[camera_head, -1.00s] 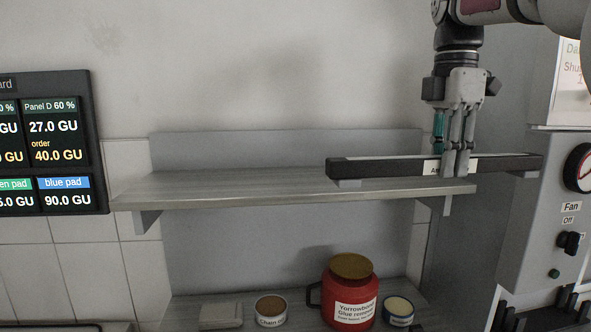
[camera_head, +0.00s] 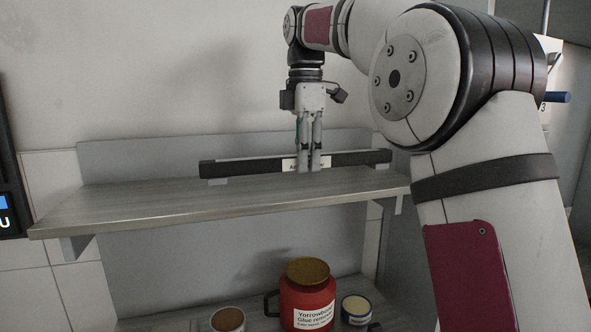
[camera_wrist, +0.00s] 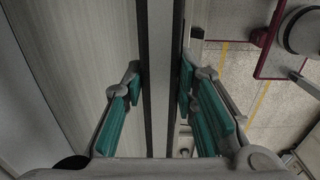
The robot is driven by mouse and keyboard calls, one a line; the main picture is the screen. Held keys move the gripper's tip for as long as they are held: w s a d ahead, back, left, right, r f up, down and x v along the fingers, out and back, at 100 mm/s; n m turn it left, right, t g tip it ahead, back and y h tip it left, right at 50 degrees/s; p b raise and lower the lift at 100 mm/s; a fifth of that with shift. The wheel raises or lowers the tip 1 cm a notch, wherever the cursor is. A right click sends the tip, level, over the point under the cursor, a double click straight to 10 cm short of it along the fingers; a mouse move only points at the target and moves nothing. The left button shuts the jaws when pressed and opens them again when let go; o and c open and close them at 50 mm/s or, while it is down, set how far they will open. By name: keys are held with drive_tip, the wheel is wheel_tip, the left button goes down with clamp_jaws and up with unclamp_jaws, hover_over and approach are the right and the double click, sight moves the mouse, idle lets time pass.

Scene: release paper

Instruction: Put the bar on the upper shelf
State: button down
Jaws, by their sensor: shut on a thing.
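The bar (camera_head: 245,168) is long and dark with a pale label near its middle. In the head view it lies lengthwise along the upper shelf (camera_head: 120,208), over its right half. I cannot tell whether it touches the shelf board. My gripper (camera_head: 308,168) points down and is shut on the bar near its labelled middle. In the wrist view the bar (camera_wrist: 160,60) runs between the teal finger pads, with the shelf surface (camera_wrist: 85,60) on its left and floor on its right.
On the lower shelf stand a red glue-remover jug (camera_head: 307,297), a brown-topped tin (camera_head: 228,319) and a small cream-topped tin (camera_head: 356,309). The left half of the upper shelf is bare. A wall panel (camera_head: 8,165) edges in at far left. My arm covers the right side.

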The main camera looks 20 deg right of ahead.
sight(295, 169)
drive_tip(key=shift+w+a+f, duration=0.1)
drive_tip(key=shift+w+a, duration=0.5)
drive_tip(key=shift+a, duration=0.2)
wheel_tip(295, 169, down, 3)
drive_tip(key=shift+s+r+p, duration=0.1)
drive_tip(key=shift+r+p, duration=0.1)
drive_tip(key=shift+p, duration=0.65)
drive_tip(key=shift+f, duration=0.4)
drive_tip(key=c, duration=1.3)
unclamp_jaws()
drive_tip(key=shift+f, duration=0.15)
drive_tip(key=r+b, duration=0.2)
drive_tip(key=r, duration=0.5)
drive_tip(key=shift+w+r, duration=0.15)
drive_tip(key=shift+w, duration=0.05)
drive_tip(key=shift+r, duration=0.25)
